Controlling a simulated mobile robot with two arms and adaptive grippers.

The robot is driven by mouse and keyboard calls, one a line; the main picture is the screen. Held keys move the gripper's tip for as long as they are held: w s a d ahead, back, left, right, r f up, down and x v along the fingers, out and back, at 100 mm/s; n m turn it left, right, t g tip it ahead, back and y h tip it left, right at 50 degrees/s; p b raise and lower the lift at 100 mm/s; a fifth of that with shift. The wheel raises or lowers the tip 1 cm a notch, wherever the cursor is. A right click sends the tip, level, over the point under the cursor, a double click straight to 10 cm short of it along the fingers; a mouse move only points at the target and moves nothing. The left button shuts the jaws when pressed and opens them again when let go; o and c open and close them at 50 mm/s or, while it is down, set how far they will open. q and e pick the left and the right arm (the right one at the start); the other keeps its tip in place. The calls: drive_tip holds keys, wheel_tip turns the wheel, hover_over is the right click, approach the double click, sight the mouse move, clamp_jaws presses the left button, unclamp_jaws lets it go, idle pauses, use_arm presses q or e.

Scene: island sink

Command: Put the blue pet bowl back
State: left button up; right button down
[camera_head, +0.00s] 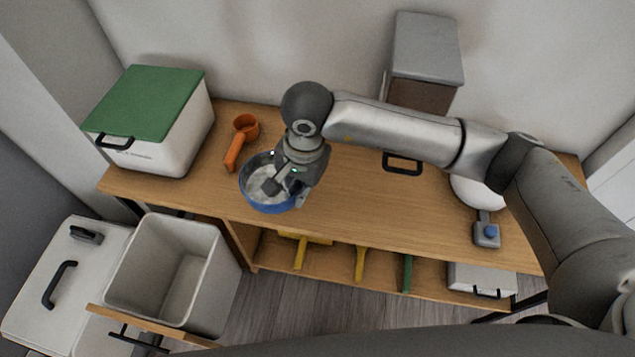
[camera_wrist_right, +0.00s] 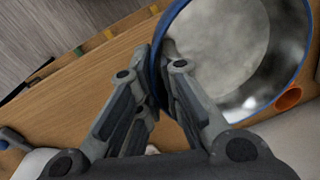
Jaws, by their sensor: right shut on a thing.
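The blue pet bowl (camera_head: 262,207) is at the wooden tabletop, left of its middle, with a pale grey inside. In the right wrist view the bowl (camera_wrist_right: 240,45) fills the upper right, with its blue rim between my fingers. My right gripper (camera_head: 283,184) is shut on the bowl's near-right rim; its fingers (camera_wrist_right: 165,88) also show in the wrist view. I cannot tell whether the bowl rests on the wood or hangs just above it. My left gripper is not in view.
An orange scoop (camera_head: 235,150) lies just behind the bowl. A white bin with a green lid (camera_head: 150,105) stands at the left. A grey-lidded container (camera_head: 425,55) stands at the back. An open white bin (camera_head: 168,270) stands below the table's left front. The tabletop's middle (camera_head: 370,215) is clear.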

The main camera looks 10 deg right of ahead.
drive_tip(key=b, duration=0.3)
hover_over(316, 194)
drive_tip(key=s, duration=0.2)
drive_tip(key=f, duration=0.5)
drive_tip(key=shift+w+a+f, duration=0.2)
drive_tip(key=shift+a+f, duration=0.1)
drive_tip(key=shift+f, duration=0.1)
drive_tip(key=shift+w+d+f, duration=0.25)
drive_tip(key=shift+w+f, duration=0.3)
drive_tip(key=f, duration=0.1)
drive_tip(key=f+b, duration=0.1)
drive_tip(key=f, duration=0.1)
drive_tip(key=shift+w+d+f, duration=0.2)
drive_tip(key=shift+f, duration=0.1)
drive_tip(key=shift+f+b, duration=0.15)
drive_tip(key=shift+b, duration=0.25)
drive_tip(key=c, duration=1.6)
unclamp_jaws()
